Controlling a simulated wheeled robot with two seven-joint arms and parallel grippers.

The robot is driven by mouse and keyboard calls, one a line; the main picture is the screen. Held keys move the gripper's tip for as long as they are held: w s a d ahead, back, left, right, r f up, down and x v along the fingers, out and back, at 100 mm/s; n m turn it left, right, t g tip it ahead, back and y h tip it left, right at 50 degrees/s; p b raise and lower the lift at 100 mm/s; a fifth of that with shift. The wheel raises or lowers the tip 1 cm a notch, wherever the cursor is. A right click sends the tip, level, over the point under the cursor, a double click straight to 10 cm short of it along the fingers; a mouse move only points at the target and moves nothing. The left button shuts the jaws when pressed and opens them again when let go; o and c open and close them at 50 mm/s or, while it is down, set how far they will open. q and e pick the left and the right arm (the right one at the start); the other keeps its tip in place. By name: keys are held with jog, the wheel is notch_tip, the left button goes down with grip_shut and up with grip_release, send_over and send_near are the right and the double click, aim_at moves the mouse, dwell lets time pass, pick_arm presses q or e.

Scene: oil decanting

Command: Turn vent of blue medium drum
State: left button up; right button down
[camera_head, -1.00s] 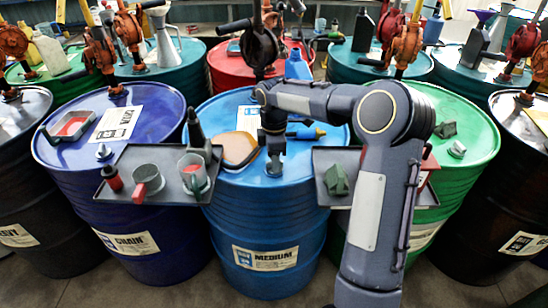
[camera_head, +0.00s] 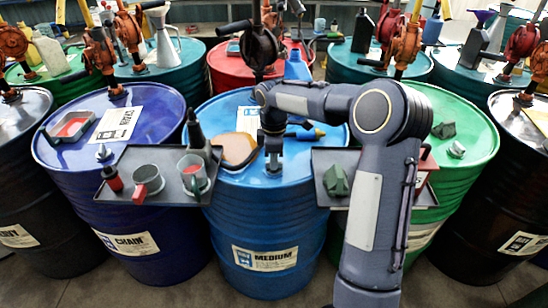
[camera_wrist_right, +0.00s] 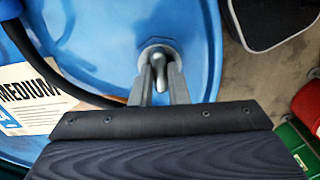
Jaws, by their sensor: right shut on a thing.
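The blue medium drum (camera_head: 270,225) stands at the front centre, with a "MEDIUM" label on its side. Its top also fills much of the right wrist view (camera_wrist_right: 110,45). The small grey metal vent (camera_wrist_right: 158,53) is on the drum top near the rim. My right gripper (camera_head: 273,170) reaches down onto the vent from above. In the right wrist view, its two fingers (camera_wrist_right: 160,82) stand on either side of the vent's handle and are shut on it. My left gripper is not in view.
A tray (camera_head: 128,194) with a mug (camera_head: 193,175) and small containers hangs at left. Another tray (camera_head: 325,158) with a green object (camera_head: 336,180) is at right. A pump (camera_head: 259,48) and dark hose (camera_wrist_right: 40,60) are close by.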

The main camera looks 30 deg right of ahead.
jog(key=m, duration=0.3)
jog(key=shift+p, duration=0.3)
jog(key=m, duration=0.5)
jog(key=shift+p, duration=0.3)
jog(key=m, duration=0.4)
jog(key=shift+p, duration=0.3)
jog(key=shift+m, duration=2.1)
jog(key=c, duration=1.4)
grip_release()
